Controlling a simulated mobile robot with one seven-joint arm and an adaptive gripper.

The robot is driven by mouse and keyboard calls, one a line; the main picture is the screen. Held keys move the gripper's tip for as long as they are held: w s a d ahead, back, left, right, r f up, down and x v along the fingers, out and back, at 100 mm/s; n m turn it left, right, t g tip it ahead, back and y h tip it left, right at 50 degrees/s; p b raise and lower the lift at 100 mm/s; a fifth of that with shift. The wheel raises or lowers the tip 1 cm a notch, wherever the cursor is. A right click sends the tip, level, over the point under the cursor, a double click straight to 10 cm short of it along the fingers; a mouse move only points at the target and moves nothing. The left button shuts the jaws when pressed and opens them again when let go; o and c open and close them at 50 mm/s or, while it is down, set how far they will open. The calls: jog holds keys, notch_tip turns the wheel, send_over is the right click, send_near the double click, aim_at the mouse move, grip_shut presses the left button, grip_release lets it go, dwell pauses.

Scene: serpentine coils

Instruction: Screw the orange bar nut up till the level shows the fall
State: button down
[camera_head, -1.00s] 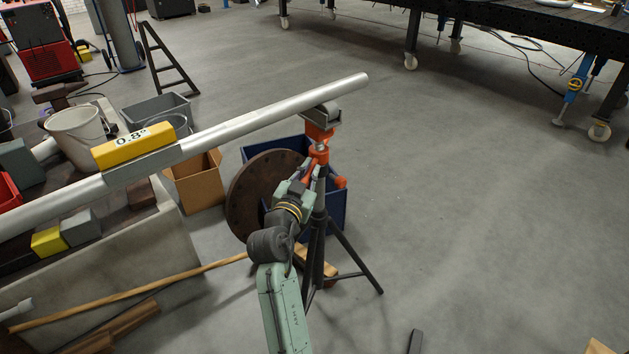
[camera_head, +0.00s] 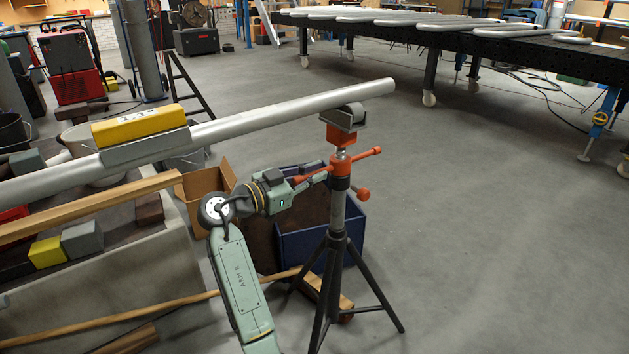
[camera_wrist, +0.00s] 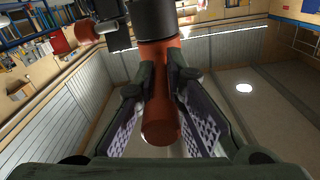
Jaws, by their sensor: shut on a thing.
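The orange bar nut (camera_head: 340,171) sits on the black tripod stand (camera_head: 337,225), with orange arms sticking out around it. My gripper (camera_head: 312,175) reaches in from the left and is shut on one arm. In the wrist view an orange bar (camera_wrist: 161,120) lies between the fingers of my gripper (camera_wrist: 158,88). Above the nut, the stand's roller head (camera_head: 345,118) is under the far end of the grey pipe (camera_head: 270,113); I cannot tell whether they touch. The yellow level (camera_head: 140,127) sits on the pipe; its display seems to start with 1, the rest unclear.
A blue bin (camera_head: 310,245) stands right behind the stand, and a cardboard box (camera_head: 207,185) is to its left. A wooden pole (camera_head: 170,306) lies low at the left. A long dark table (camera_head: 460,40) holds pale coils at the back. Floor to the right is clear.

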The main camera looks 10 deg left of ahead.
jog(key=shift+w+a+r, duration=0.1)
jog(key=c, duration=1.7)
grip_release()
jog(key=shift+o, duration=0.2)
jog(key=v, duration=1.2)
jog(key=shift+c, duration=0.3)
